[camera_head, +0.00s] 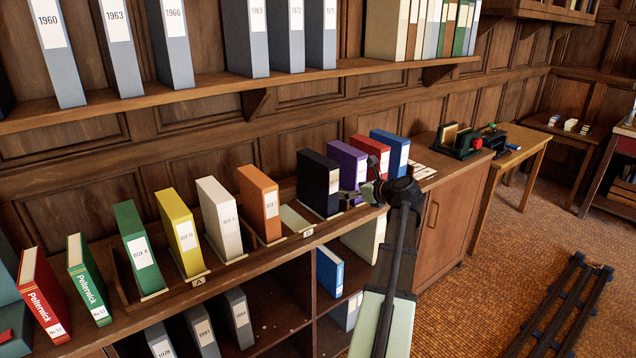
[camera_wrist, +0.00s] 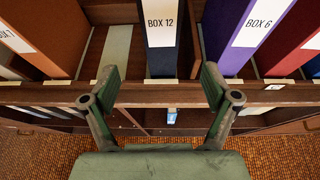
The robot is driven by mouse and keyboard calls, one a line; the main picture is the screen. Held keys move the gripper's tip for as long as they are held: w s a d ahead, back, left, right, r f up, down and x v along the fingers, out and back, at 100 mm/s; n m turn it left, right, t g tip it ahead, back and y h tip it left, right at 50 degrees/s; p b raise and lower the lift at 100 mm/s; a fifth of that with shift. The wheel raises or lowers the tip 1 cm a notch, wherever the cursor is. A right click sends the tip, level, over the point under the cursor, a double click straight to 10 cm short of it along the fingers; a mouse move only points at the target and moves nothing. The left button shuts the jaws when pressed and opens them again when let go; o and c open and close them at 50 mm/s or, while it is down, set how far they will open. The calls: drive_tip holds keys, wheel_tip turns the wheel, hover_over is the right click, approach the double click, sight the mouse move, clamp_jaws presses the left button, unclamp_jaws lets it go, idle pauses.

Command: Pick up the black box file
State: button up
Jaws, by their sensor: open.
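The black box file (camera_head: 313,183) stands upright on the counter, between an empty pale slot and the purple file. In the wrist view the black box file (camera_wrist: 161,62) is at top centre, with a white label reading BOX 12. My gripper (camera_wrist: 160,78) is open, one finger either side of the file's width as seen here, and nothing is between the fingers. In the head view my gripper (camera_head: 352,194) is in front and to the right of the black file, near the purple file. I cannot tell whether a fingertip touches anything.
The purple file (camera_head: 345,168) labelled BOX 6 stands close on the right, then red (camera_head: 371,155) and blue (camera_head: 390,150) files. The orange file (camera_head: 259,205) stands left, past the empty slot (camera_head: 294,219). A shelf (camera_head: 230,83) with grey files hangs above. The counter's front edge lies below my fingers.

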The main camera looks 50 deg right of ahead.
sight(334, 189)
drive_tip(key=p+x, duration=0.2)
drive_tip(key=x, duration=0.9)
drive_tip(key=shift+d+f, duration=0.1)
drive_tip(key=p+x, duration=0.2)
drive_tip(key=x, duration=0.1)
drive_tip(key=shift+d+f, duration=0.15)
drive_tip(key=shift+w+f, duration=0.3)
drive_tip(key=shift+w, duration=0.25)
drive_tip(key=shift+s, duration=0.1)
clamp_jaws()
